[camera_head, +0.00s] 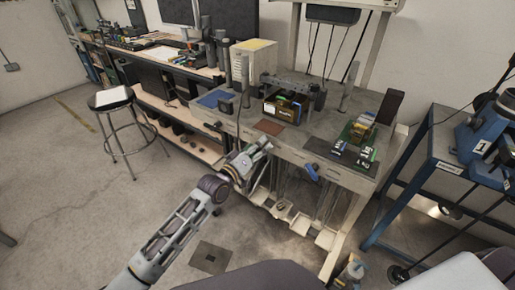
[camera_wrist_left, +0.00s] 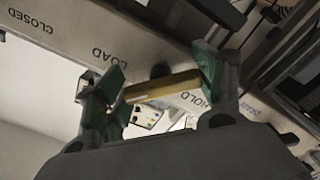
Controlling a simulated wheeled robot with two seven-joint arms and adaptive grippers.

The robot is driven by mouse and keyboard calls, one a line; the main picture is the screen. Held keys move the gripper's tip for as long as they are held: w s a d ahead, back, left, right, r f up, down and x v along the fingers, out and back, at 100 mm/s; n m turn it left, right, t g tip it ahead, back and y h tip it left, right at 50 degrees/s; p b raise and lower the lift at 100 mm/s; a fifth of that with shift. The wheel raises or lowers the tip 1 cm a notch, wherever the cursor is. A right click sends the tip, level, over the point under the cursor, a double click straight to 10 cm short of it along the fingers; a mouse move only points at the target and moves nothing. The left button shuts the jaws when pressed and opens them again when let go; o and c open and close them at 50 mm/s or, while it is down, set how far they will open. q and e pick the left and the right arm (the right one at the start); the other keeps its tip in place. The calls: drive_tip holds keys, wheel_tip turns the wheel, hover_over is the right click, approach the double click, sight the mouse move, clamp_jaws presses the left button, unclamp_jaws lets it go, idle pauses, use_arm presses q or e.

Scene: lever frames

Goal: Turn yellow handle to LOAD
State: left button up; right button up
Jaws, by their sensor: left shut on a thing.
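In the left wrist view the yellow handle (camera_wrist_left: 162,86) lies between the green-padded fingers of my left gripper (camera_wrist_left: 160,90), which is shut on it. A pale panel edge behind it carries the labels CLOSED (camera_wrist_left: 30,21), LOAD (camera_wrist_left: 111,57) and HOLD, the last partly hidden by a finger. The handle's right end is close to HOLD; LOAD is to its upper left. In the head view my left gripper (camera_head: 256,156) is at the front edge of the workbench (camera_head: 290,149) and hides the yellow handle there. My right gripper is not in view.
A blue handle (camera_head: 311,172) is on the same front edge, right of my gripper. A boxed part (camera_head: 284,107) and circuit boards (camera_head: 356,141) lie on the bench. A stool (camera_head: 113,104) stands at left; a blue machine stand (camera_head: 446,152) is at right.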

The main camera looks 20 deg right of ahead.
use_arm(q)
drive_tip(key=shift+f, duration=0.15)
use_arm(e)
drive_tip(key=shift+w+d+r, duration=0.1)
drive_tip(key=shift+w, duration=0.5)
use_arm(q)
drive_tip(key=o, duration=0.7)
drive_tip(key=shift+c, duration=0.2)
drive_tip(key=o, duration=0.4)
drive_tip(key=shift+v, duration=6)
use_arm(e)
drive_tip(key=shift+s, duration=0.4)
